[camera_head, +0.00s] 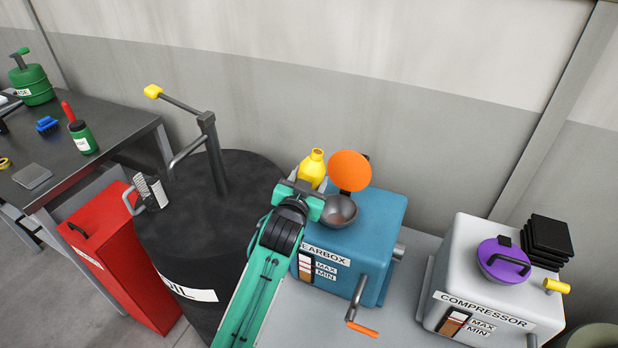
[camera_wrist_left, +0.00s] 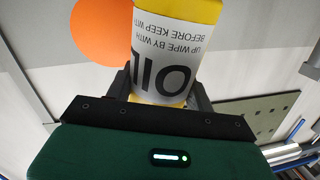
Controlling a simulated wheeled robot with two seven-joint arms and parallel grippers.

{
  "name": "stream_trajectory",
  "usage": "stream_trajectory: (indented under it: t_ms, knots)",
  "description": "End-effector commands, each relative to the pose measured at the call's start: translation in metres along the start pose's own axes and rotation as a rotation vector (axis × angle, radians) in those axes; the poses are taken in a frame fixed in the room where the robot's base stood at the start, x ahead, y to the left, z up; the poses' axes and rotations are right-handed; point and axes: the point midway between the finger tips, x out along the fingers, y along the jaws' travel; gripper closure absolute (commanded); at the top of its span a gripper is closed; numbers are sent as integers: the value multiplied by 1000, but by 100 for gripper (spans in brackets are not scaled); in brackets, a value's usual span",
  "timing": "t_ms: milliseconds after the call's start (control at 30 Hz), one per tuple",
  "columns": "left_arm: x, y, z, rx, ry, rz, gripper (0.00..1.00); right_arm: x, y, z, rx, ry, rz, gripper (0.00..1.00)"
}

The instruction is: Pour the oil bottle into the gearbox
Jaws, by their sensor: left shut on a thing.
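The yellow oil bottle (camera_head: 313,168) with a white OIL label is in my left gripper (camera_head: 306,186), at the back left of the blue gearbox (camera_head: 378,225). It looks about upright in the head view. In the left wrist view the bottle (camera_wrist_left: 172,55) sits between the black fingers, its label reading upside down. The gearbox has a metal filler bowl (camera_head: 340,212) on top, just right of the gripper, and an orange lid (camera_head: 349,170) standing raised behind it. The lid also shows in the left wrist view (camera_wrist_left: 98,32). My right gripper is in neither view.
A black oil drum (camera_head: 200,250) with a pump handle stands left of the gearbox. A grey compressor (camera_head: 490,285) with a purple lid (camera_head: 503,258) stands right. A red can (camera_head: 118,265) and a dark table (camera_head: 95,165) are at left.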

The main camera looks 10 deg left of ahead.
Motion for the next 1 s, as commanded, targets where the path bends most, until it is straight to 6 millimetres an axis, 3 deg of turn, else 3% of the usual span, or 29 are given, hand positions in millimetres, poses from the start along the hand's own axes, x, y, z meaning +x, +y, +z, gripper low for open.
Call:
stream_trajectory:
  t_ms: [1000]
  knots:
    - [1, 2, -3, 265, -107, 0, 78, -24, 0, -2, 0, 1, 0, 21]
